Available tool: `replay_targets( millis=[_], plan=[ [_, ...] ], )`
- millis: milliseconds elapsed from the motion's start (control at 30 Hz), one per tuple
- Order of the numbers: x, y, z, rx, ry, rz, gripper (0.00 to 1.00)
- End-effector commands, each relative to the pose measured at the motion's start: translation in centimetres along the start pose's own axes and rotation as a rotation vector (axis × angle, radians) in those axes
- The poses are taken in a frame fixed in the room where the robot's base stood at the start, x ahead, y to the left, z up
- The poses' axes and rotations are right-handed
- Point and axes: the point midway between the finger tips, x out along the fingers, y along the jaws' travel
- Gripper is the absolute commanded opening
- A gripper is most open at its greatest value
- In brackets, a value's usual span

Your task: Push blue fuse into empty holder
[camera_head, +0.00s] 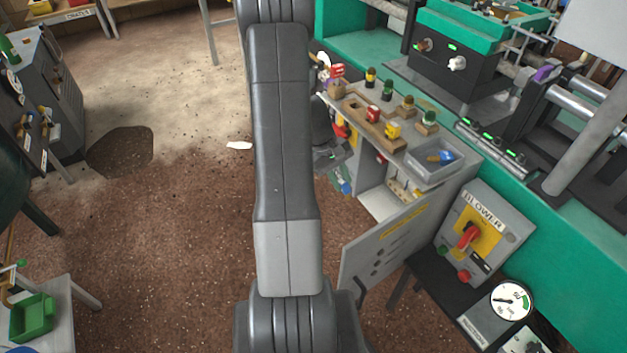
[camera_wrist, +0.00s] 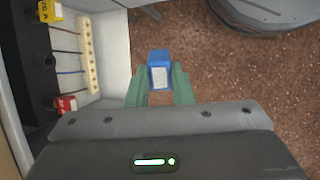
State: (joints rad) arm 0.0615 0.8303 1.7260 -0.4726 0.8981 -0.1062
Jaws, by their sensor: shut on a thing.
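My gripper (camera_wrist: 160,90) is shut on the blue fuse (camera_wrist: 160,72), which has a pale label, and holds it between two green fingers in the wrist view. The fuse is in free air, apart from the dark holder block (camera_wrist: 38,60) at the left. A yellow fuse (camera_wrist: 47,11) sits at the upper part of that block and a red fuse (camera_wrist: 66,103) at the lower part. An empty holder (camera_wrist: 46,60) shows between them. In the head view, my arm hides part of the cabinet.
A pale terminal strip (camera_wrist: 89,55) with wires lies beside the block. The cabinet door (camera_head: 385,245) stands open below. On the cabinet top are a wooden rack (camera_head: 365,118) with coloured plugs and a grey tray (camera_head: 432,172). A blower switch box (camera_head: 490,235) stands right of the door.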

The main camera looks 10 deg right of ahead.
Motion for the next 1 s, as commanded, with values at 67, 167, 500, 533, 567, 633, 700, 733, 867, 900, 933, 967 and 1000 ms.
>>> replay_targets(
  millis=[67, 167, 500, 533, 567, 633, 700, 733, 867, 900, 933, 967, 1000],
  plan=[
    [2.5, 1.1, 0.5, -0.057, -0.061, 0.068, 0.00],
    [3.8, 2.8, 1.4, -0.128, -0.134, 0.164, 0.00],
    [6.9, 6.8, 2.8, -0.316, -0.332, 0.501, 0.00],
    [7.1, 7.0, 2.8, -0.330, -0.344, 0.533, 0.00],
    [7.3, 7.2, 2.8, -0.342, -0.357, 0.563, 0.00],
    [7.8, 7.8, 2.7, -0.372, -0.383, 0.635, 0.00],
    [8.2, 8.2, 2.5, -0.400, -0.406, 0.709, 0.00],
    [8.4, 8.4, 2.5, -0.412, -0.415, 0.741, 0.00],
    [9.1, 8.8, 1.9, -0.460, -0.443, 0.880, 0.00],
    [9.4, 8.9, 1.6, -0.473, -0.449, 0.924, 0.00],
    [9.6, 9.0, 1.5, -0.483, -0.452, 0.957, 0.00],
    [9.7, 9.0, 1.3, -0.493, -0.455, 0.989, 0.00],
    [9.9, 9.0, 0.9, -0.505, -0.456, 1.032, 0.00]
  ],
)
